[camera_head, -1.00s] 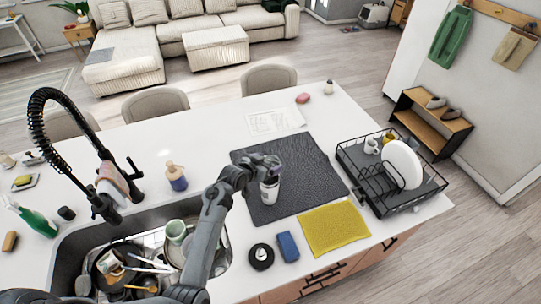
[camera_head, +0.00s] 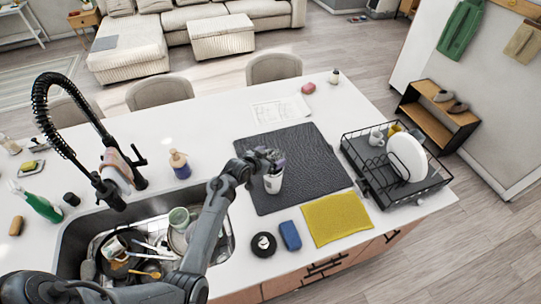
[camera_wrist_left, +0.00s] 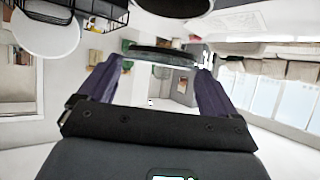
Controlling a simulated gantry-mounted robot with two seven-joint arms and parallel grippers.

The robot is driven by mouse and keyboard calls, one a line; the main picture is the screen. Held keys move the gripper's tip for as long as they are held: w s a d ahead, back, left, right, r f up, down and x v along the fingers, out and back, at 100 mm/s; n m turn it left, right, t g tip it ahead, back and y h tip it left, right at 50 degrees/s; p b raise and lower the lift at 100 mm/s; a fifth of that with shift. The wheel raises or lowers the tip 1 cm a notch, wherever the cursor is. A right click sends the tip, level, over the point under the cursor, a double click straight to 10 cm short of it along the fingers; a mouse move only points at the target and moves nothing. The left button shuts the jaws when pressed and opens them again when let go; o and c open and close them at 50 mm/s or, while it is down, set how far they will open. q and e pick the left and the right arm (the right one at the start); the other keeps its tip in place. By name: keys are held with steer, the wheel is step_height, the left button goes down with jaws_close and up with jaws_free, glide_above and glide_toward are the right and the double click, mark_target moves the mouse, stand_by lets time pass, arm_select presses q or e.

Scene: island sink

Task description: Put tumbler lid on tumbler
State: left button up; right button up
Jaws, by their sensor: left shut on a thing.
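The white tumbler (camera_head: 273,184) stands on the dark grey mat, in the head view. My left gripper (camera_head: 270,157) is just above its top and hides part of its rim. In the left wrist view my left gripper (camera_wrist_left: 161,62) is shut on a dark, flat, round piece with a pale edge, which looks like the tumbler lid (camera_wrist_left: 160,54). I cannot tell whether the lid touches the tumbler. My right gripper is not in view.
The dark mat (camera_head: 307,155) has bare room around the tumbler. A yellow cloth (camera_head: 336,219), blue sponge (camera_head: 290,236) and black round item (camera_head: 263,245) lie in front. The dish rack (camera_head: 432,184) stands right, and the filled sink (camera_head: 80,239) with its black faucet (camera_head: 47,113) is left.

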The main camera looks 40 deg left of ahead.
arm_select(q)
steer(key=shift+f+b, duration=1.25)
steer(key=shift+f, duration=1.1)
steer(key=shift+f, duration=0.25)
steer(key=shift+f+p, duration=0.15)
steer(key=shift+p, duration=0.2)
stand_by(0.5)
steer(key=o, duration=0.7)
steer(key=shift+s, duration=0.1)
